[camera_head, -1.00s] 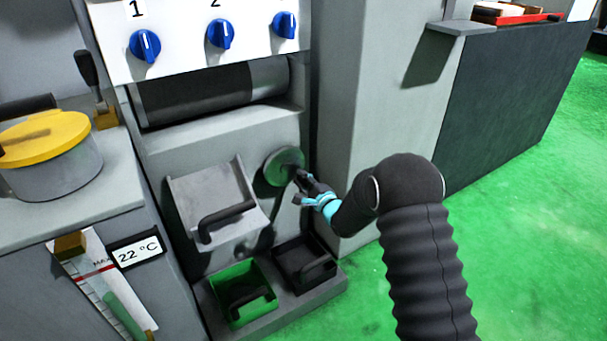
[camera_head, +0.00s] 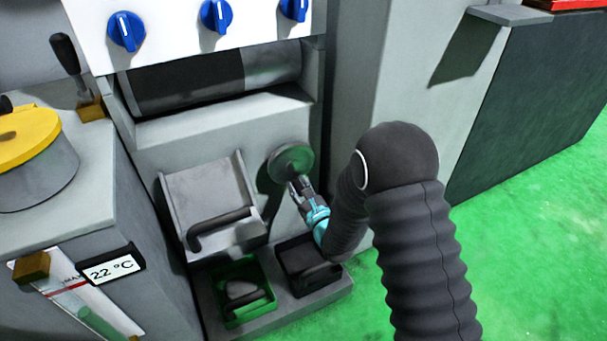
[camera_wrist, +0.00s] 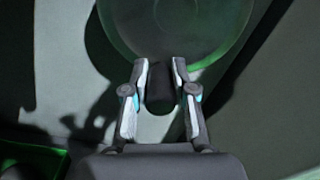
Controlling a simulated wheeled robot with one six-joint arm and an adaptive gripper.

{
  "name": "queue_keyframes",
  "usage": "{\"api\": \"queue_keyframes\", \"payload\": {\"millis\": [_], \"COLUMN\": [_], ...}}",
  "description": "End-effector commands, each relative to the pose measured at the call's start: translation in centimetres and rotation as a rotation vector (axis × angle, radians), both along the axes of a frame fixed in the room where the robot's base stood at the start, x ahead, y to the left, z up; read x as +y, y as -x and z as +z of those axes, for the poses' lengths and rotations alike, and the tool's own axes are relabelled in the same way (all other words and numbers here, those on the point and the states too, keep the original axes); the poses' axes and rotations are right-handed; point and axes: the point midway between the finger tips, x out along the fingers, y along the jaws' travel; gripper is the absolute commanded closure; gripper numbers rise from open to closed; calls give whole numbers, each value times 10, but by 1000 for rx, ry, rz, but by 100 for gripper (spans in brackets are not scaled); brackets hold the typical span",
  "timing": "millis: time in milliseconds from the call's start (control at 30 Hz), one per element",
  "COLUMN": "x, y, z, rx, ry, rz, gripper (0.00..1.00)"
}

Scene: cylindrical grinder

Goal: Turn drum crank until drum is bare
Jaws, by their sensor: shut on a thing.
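The drum (camera_head: 185,85) lies across the machine front under the knobs. Its left and middle part is dark; its right end is lighter grey. The drum crank is a round green-grey disc (camera_head: 291,160) with a dark handle, to the lower right of the drum. My gripper (camera_head: 297,184) is at the lower part of the disc. In the wrist view my gripper (camera_wrist: 160,72) has its fingers on both sides of the dark handle (camera_wrist: 160,98), shut on it. The disc (camera_wrist: 170,25) fills the top of that view. My fingers partly hide the handle in the head view.
Below stand a grey chute with a handle (camera_head: 207,195), a green bin (camera_head: 228,271) holding a grey lump, and a black bin (camera_head: 310,272). A pot with a yellow lid (camera_head: 25,140) stands left. A grey column (camera_head: 415,60) rises right; green floor (camera_head: 540,200) is open.

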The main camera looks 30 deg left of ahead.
Motion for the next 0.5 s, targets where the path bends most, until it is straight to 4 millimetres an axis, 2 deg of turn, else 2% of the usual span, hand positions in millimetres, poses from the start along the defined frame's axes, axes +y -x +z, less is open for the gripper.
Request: {"api": "queue_keyframes", "payload": {"millis": [500], "x": [5], "y": [15], "z": [0], "rx": [115], "ry": [-83], "rz": [-1], "gripper": [100]}}
